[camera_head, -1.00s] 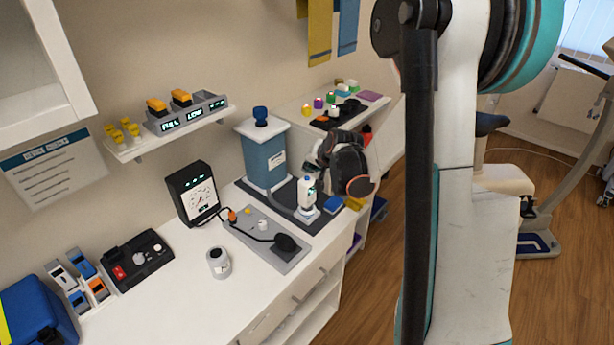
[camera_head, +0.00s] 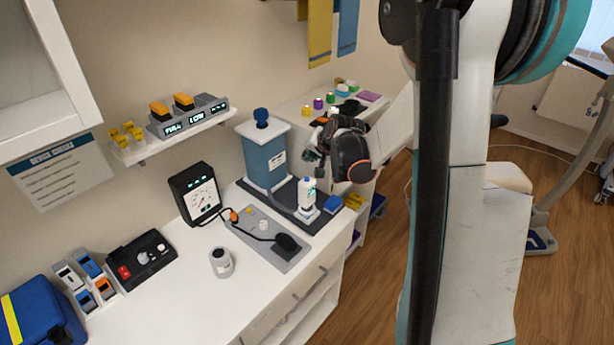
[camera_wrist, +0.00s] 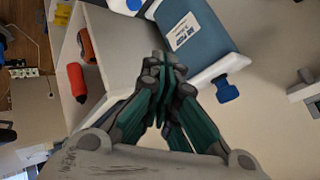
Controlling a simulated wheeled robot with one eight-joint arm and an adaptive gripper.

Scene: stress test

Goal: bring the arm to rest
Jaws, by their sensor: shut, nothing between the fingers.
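My gripper (camera_wrist: 165,62) points away from the wrist in the wrist view, its dark and teal fingers together and nothing between them. In the head view my gripper (camera_head: 312,152) is small and partly hidden by my dark wrist, above the back right of the white counter. It is raised beside the blue-grey canister (camera_head: 265,158) with the white lid. The canister also shows in the wrist view (camera_wrist: 195,35), tilted in the picture, beyond the fingertips. My arm's upright link fills the right of the head view.
A small white bottle (camera_head: 307,190) stands on a dark mat below my gripper. A black gauge (camera_head: 196,194), a grey plate (camera_head: 268,238) and a white jar (camera_head: 221,262) stand on the counter. A shelf (camera_head: 175,138) is on the wall. Open floor (camera_head: 375,270) lies right of the counter.

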